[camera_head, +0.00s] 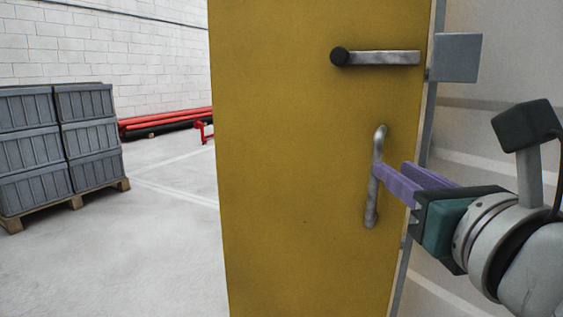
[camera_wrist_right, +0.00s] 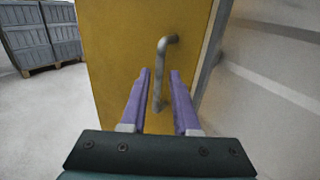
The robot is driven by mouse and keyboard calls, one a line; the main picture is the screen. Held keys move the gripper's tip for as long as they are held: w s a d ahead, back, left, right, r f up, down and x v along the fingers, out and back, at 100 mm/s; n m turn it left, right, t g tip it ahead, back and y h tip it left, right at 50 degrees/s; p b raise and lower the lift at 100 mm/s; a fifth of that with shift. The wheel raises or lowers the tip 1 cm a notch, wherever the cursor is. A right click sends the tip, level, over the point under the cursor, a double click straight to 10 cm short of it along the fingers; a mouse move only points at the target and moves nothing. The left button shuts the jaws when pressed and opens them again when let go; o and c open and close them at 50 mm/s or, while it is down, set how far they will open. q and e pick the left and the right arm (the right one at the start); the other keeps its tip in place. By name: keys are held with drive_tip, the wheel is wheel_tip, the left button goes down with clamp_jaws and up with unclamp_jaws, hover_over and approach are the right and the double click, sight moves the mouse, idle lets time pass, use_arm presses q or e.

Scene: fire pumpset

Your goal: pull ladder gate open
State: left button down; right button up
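The yellow gate (camera_head: 290,150) stands upright in the middle of the head view, its panel also in the wrist view (camera_wrist_right: 115,50). A grey vertical pull handle (camera_head: 371,211) is on its right part; in the wrist view the handle (camera_wrist_right: 161,62) appears between my fingers. My right gripper (camera_head: 390,167) has purple fingers, seen apart on either side of the bar in the wrist view (camera_wrist_right: 160,72). In the head view one fingertip overlaps the handle. I cannot tell whether the bar is fully between the fingers. My left gripper is not in view.
A horizontal lever with a black knob (camera_head: 375,58) sits above the handle. A grey plate (camera_head: 457,58) is at the gate's right edge. Stacked grey crates (camera_head: 35,151) on a pallet (camera_head: 75,202) and red pipes (camera_head: 165,119) lie left. Floor between is clear.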

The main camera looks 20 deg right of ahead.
sight(378, 159)
drive_tip(key=x, duration=0.7)
drive_tip(key=shift+w+f, duration=0.1)
clamp_jaws()
idle(1.2)
